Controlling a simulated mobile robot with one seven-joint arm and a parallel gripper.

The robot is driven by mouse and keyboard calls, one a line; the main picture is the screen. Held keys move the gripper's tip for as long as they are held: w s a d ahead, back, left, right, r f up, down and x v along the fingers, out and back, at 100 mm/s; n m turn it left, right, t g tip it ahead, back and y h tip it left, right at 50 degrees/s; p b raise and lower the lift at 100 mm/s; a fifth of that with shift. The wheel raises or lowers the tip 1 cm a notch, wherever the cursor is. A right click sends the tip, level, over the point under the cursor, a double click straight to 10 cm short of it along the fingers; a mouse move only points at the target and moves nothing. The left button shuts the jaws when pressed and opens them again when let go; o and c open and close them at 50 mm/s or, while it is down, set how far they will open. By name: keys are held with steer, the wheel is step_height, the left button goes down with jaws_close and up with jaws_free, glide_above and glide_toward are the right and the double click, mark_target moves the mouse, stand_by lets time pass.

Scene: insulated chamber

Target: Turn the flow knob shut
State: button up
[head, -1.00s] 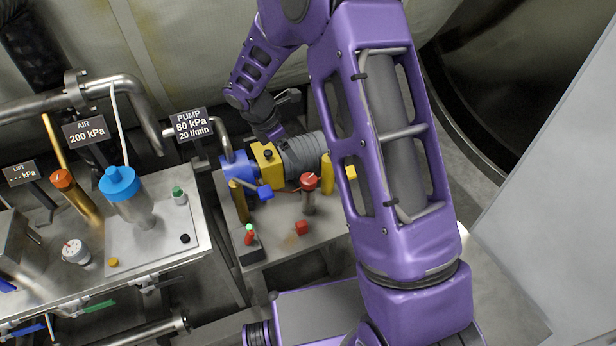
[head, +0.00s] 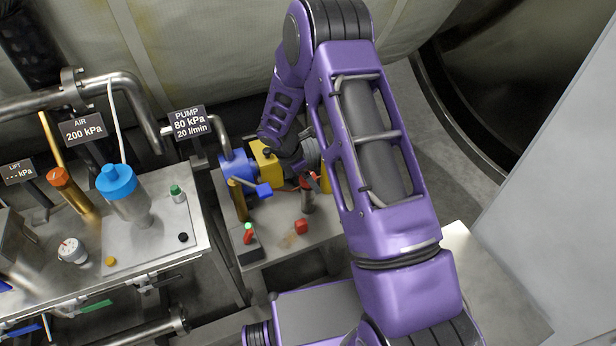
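A red knob (head: 304,183) tops a dark upright post on the pump table. It is partly covered by my arm end; no label on it is readable. It looks like the flow knob. My gripper (head: 314,172) is at the knob, its dark parts just above and behind it. The fingers are too small and hidden to show whether they are open, or whether they touch the knob. The pump stands behind, with a blue end (head: 238,168) and a yellow block (head: 266,160). A sign (head: 188,123) reads PUMP 80 kPa, 20 l/min.
A blue lever (head: 264,190), a yellow post (head: 238,200), a red block (head: 301,226) and a dark box with a red-green switch (head: 249,243) share the table (head: 275,245). A steel bench (head: 150,245) with a blue-capped cylinder (head: 118,182) stands left.

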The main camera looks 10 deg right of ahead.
steer(key=c, duration=1.4)
steer(key=shift+m, duration=0.3)
steer(key=m+g+b, duration=0.1)
steer(key=m+g, duration=0.1)
steer(key=m, duration=0.3)
steer(key=shift+b, duration=0.4)
steer(key=m+g, duration=0.1)
steer(key=m, duration=0.2)
steer(key=m+g+y+b, duration=0.1)
steer(key=m, duration=0.1)
steer(key=shift+m+b, duration=0.3)
steer(key=shift+m, duration=0.1)
steer(key=m+y, duration=0.1)
steer(key=m, duration=0.2)
steer(key=m+g+y+b, duration=0.1)
steer(key=m, duration=0.2)
steer(key=m+y, duration=0.1)
steer(key=m, duration=0.2)
steer(key=m+y, duration=0.1)
steer(key=m, duration=0.1)
steer(key=shift+m+g+b, duration=0.3)
steer(key=shift+m, duration=0.1)
